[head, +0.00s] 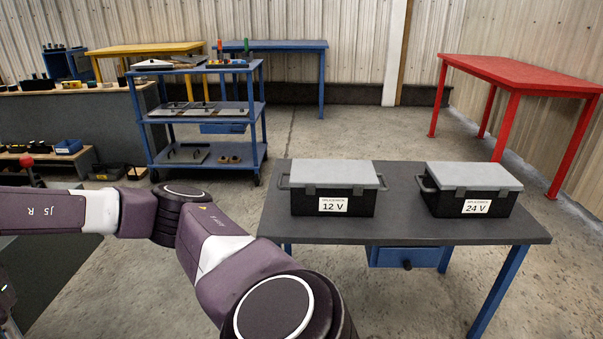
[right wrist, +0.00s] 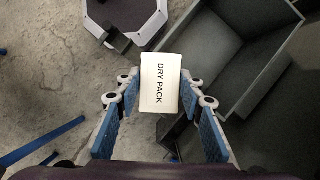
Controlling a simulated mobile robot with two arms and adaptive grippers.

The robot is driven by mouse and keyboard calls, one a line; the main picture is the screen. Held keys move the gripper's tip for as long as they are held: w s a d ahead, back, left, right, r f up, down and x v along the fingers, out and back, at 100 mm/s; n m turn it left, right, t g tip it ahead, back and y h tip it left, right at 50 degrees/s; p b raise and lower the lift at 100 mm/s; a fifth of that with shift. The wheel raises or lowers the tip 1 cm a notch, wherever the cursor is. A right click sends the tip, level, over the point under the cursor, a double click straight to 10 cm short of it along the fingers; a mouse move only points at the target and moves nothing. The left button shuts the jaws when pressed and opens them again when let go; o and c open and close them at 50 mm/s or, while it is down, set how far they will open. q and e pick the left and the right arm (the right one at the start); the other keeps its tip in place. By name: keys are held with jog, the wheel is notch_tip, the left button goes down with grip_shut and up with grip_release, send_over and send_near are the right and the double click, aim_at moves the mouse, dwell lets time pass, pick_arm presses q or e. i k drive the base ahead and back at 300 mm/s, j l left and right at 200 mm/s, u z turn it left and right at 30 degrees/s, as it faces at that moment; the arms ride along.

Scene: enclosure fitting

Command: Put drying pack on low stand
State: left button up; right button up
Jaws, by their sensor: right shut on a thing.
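The drying pack (right wrist: 160,82), a white block marked DRY PACK, is in the right wrist view. My right gripper (right wrist: 160,92) is shut on it, with the blue-padded fingers on its two sides. Concrete floor and a grey open-topped structure (right wrist: 222,112) show below and beside it. My left gripper is in neither view.
A dark table (head: 408,233) bears two cases, marked 12 V (head: 333,190) and 24 V (head: 468,190). A blue cart (head: 205,115) stands behind, and a red table (head: 530,75) at the right. Open floor lies between them. My right arm crosses the lower left.

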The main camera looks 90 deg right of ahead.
aim_at(403, 216)
jog(key=k+l+z, duration=0.15)
jog(key=k+l, duration=0.3)
jog(key=l, duration=0.3)
jog(key=k+l, duration=0.1)
jog(key=l, duration=0.25)
jog(key=k+l, duration=0.1)
jog(key=l, duration=0.3)
jog(key=i+l+z, duration=0.1)
jog(key=z, duration=0.85)
jog(key=i+z, duration=0.15)
jog(key=z, duration=0.35)
jog(key=i+z, duration=0.1)
jog(key=z, duration=0.35)
jog(key=i+j+z, duration=0.1)
jog(key=z, duration=0.4)
jog(key=j+z, duration=0.1)
jog(key=z, duration=0.35)
jog(key=i, duration=0.05)
